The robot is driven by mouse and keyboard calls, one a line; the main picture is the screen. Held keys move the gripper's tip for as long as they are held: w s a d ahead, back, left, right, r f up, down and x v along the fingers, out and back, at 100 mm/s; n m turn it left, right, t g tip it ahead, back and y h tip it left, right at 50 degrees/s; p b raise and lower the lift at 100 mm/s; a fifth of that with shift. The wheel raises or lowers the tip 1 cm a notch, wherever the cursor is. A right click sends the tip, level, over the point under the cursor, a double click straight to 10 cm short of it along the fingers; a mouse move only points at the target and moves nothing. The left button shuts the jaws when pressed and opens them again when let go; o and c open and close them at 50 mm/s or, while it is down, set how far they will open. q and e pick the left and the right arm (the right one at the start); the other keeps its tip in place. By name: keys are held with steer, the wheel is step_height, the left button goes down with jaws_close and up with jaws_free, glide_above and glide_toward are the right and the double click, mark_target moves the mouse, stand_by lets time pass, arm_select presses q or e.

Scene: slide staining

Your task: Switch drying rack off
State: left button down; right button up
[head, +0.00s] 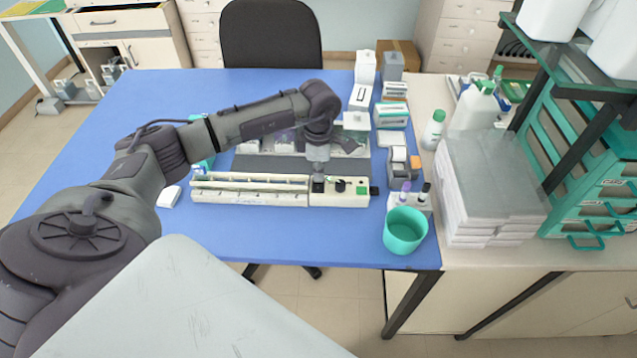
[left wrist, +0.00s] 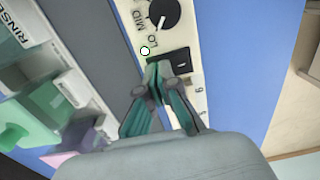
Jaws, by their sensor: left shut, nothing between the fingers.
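The drying rack (head: 250,197) is a long cream unit on the blue table, with its control panel (head: 350,200) at the right end. In the left wrist view the panel shows a black knob (left wrist: 164,13) with LO and MID marks, a small round white light (left wrist: 145,51) and a black switch (left wrist: 181,62). My left gripper (head: 318,178) is over the panel's left part. In the left wrist view its closed fingertips (left wrist: 158,70) are at the switch's left side and cover part of it; whether they touch cannot be told. My right gripper is not in view.
A teal cup (head: 405,231) stands right of the rack near the table's front edge. Behind the rack is a staining station with a grey front (head: 268,166). Boxes (head: 390,117) and bottles stand at the right. Blue table in front of the rack is clear.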

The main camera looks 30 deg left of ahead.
arm_select(q)
steer(key=shift+f, duration=0.2)
steer(key=shift+r, duration=0.1)
steer(key=shift+r+p, duration=1.9)
steer(key=shift+r, duration=1.6)
steer(key=shift+f, duration=0.1)
